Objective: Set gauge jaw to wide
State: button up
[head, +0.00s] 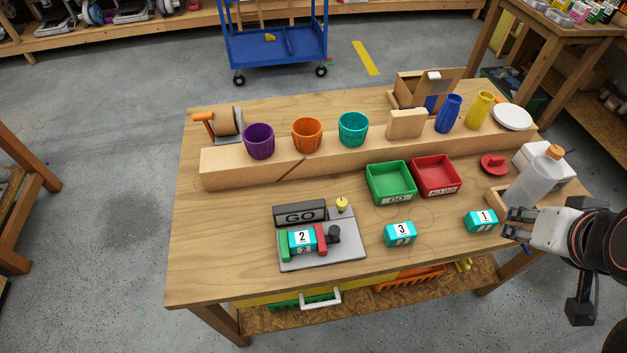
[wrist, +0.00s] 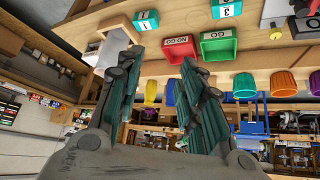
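The gauge (head: 345,257) is a grey plate on the table's front left in the head view. It has a green jaw (head: 283,246), a red jaw (head: 321,238), a black knob (head: 334,234), a dark GO sign (head: 299,213) and a yellow knob (head: 342,204). A teal block marked 2 (head: 302,241) sits between the jaws. Block 3 (head: 400,234) and block 1 (head: 481,220) stand to the right on the table. My gripper (head: 514,222) is at the table's right side, just right of block 1 and far from the gauge. Its fingers are apart and empty in the wrist view (wrist: 167,48).
A green GO bin (head: 390,197) and a red NO GO bin (head: 437,191) stand behind the blocks. A wooden beam (head: 235,174) with colored cups lies behind them. A squeeze bottle (head: 530,185) stands close to my gripper. The table front between gauge and blocks is clear.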

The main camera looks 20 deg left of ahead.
aim_at(334, 231)
jog(key=u, duration=0.4)
jog(key=l+u, duration=0.1)
jog(key=u, duration=0.7)
jog(key=k+u, duration=0.1)
jog(key=u, duration=0.3)
jog(key=i, duration=0.4)
